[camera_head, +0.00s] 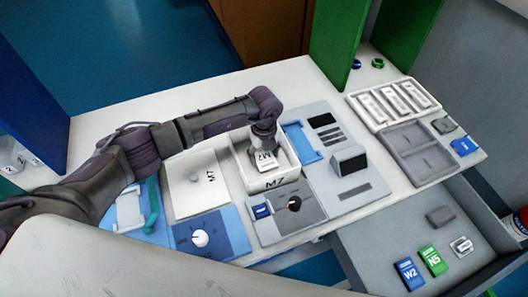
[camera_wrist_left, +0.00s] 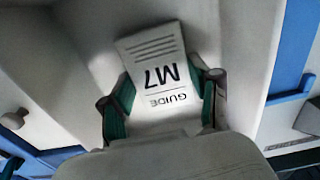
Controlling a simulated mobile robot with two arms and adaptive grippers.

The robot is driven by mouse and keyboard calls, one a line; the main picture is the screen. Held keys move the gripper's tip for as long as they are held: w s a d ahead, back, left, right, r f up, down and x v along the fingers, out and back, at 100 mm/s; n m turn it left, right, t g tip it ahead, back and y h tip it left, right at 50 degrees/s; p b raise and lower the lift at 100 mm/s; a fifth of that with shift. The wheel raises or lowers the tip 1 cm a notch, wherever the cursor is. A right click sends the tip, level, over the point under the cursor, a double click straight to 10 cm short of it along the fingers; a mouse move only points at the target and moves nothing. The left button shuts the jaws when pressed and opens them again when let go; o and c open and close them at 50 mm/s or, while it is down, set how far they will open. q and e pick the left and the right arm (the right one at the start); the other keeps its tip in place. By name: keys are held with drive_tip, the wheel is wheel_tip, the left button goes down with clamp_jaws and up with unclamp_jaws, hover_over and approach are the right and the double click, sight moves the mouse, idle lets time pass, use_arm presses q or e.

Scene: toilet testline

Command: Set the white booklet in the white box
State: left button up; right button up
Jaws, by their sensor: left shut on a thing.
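The white booklet (camera_wrist_left: 158,75), printed "GUIDE M7", is between the fingers of my left gripper (camera_wrist_left: 160,105) in the left wrist view. The gripper is shut on it. The box walls surround the booklet in the wrist view. I cannot tell whether the booklet touches the box floor. My right gripper is not in view.
A blue panel with a white knob (camera_head: 200,238) is at front left. A grey tray (camera_head: 418,150) is at right. An open drawer (camera_head: 385,235) holds several small packs below the table edge.

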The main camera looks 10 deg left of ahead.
sight(264, 156)
use_arm(q)
drive_tip(key=shift+f, duration=0.15)
drive_tip(key=o, duration=1.2)
drive_tip(key=shift+c, duration=0.2)
drive_tip(key=shift+r, duration=0.65)
wheel_tip(264, 156, up, 11)
drive_tip(key=b, duration=0.2)
